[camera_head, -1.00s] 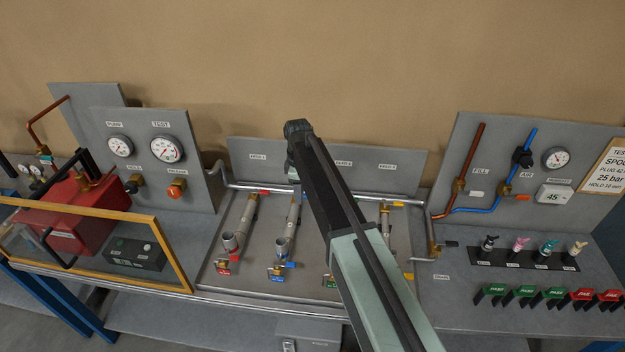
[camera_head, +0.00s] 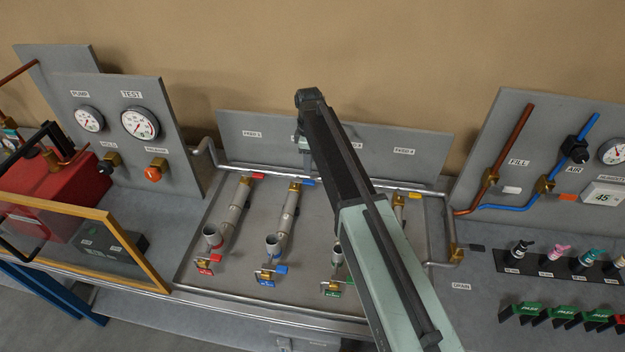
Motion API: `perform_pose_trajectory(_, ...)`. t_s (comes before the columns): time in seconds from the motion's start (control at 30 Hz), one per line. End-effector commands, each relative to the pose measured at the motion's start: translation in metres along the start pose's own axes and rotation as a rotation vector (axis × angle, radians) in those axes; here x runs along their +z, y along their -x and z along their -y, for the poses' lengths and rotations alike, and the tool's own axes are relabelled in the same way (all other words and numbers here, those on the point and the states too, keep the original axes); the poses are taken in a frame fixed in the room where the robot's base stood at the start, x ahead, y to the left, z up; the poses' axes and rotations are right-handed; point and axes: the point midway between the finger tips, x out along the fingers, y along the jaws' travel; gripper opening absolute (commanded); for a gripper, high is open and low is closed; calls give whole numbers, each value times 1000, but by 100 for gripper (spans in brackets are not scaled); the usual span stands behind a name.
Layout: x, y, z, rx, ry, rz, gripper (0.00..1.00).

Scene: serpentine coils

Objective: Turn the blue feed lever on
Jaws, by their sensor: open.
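The blue feed lever (camera_head: 308,182) is a small blue handle on the brass valve at the back end of the second pipe from the left, by the rear manifold pipe. It points to the right, roughly along the manifold. Another blue handle (camera_head: 281,269) sits at the front end of the same pipe, above a blue tag. My gripper (camera_head: 306,160) hangs from the arm's far end, just behind and above the rear blue lever in the picture. It is small and partly hidden by my arm, is open, and appears apart from the lever.
A red lever (camera_head: 258,176) is close on the left; an orange one (camera_head: 415,195) is to the right. My arm hides much of the third pipe's back end. A grey labelled panel (camera_head: 250,135) stands behind. A yellow-framed guard (camera_head: 135,245) is at left.

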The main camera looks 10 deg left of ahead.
Motion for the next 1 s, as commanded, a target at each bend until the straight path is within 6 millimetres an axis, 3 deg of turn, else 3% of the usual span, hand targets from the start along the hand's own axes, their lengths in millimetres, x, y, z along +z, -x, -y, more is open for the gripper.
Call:
perform_pose_trajectory(0.27,1,-8,0,0,-1,0,42)
perform_pose_trajectory(0.7,2,-77,-1,0,-3,0,42)
perform_pose_trajectory(1.0,2,-80,-1,0,-3,0,42)
